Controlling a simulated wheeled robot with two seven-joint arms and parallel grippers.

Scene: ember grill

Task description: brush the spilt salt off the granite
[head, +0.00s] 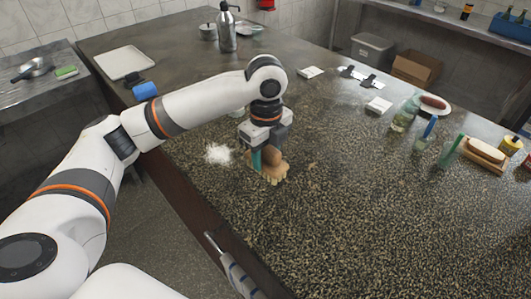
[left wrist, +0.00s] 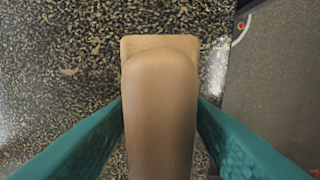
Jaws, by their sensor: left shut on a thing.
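The spilt salt (head: 218,154) is a small white patch on the dark speckled granite (head: 350,220), near its front left edge. My left gripper (head: 265,160) is shut on a tan brush (head: 272,176) just right of the salt. The brush is low at the granite, its splayed lower end apart from the patch; I cannot tell if it touches the stone. In the left wrist view the brush's wooden handle (left wrist: 160,100) sits between the teal fingers. No clear salt patch shows there. My right gripper is not in view.
A white tray (head: 124,62), a blue item (head: 145,91) and a steel bottle (head: 227,30) stand farther back. Bottles (head: 405,113) and a bread roll (head: 486,150) on a board line the right side. The granite right of the brush is clear. A grey-handled item (head: 238,275) shows below the front edge.

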